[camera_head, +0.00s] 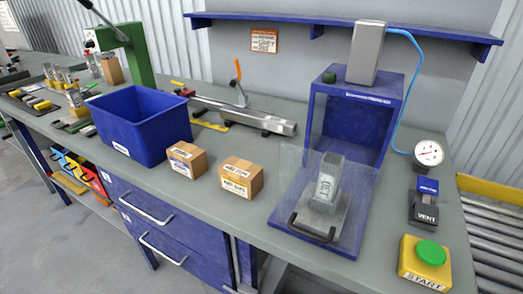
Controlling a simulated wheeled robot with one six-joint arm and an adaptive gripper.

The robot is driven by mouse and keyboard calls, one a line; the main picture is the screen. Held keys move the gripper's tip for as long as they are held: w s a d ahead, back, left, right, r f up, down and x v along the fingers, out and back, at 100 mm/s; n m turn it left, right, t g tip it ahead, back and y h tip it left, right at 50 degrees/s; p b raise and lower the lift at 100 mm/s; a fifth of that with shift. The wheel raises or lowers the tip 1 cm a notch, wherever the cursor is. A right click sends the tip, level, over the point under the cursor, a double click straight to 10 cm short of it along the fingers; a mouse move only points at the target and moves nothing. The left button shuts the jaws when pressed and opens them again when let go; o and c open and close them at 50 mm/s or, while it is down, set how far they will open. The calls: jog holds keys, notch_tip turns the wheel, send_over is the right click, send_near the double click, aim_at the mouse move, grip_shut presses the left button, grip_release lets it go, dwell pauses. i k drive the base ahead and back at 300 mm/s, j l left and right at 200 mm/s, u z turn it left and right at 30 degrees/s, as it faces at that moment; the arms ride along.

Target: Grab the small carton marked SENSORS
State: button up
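Two small brown cartons stand side by side near the front of the grey workbench, apart from each other. The left carton (187,160) is just right of the blue bin. The right carton (241,177) stands between it and the clear-fronted press fixture. Both have white labels with dark print and a coloured strip, too small for me to read, so I cannot tell which is marked SENSORS. My gripper is not in this view.
The blue bin (140,124) stands left of the cartons. The blue press fixture (352,130), with a clear guard (296,172), stands to the right. A clamp fixture (245,112) lies behind. A START button box (425,262) is at front right. Drawers (165,217) lie below the edge.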

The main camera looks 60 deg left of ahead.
aim_at(188, 160)
jog(key=u, duration=2.75)
jog(key=i+j+u, duration=0.2)
jog(key=i+j, duration=0.4)
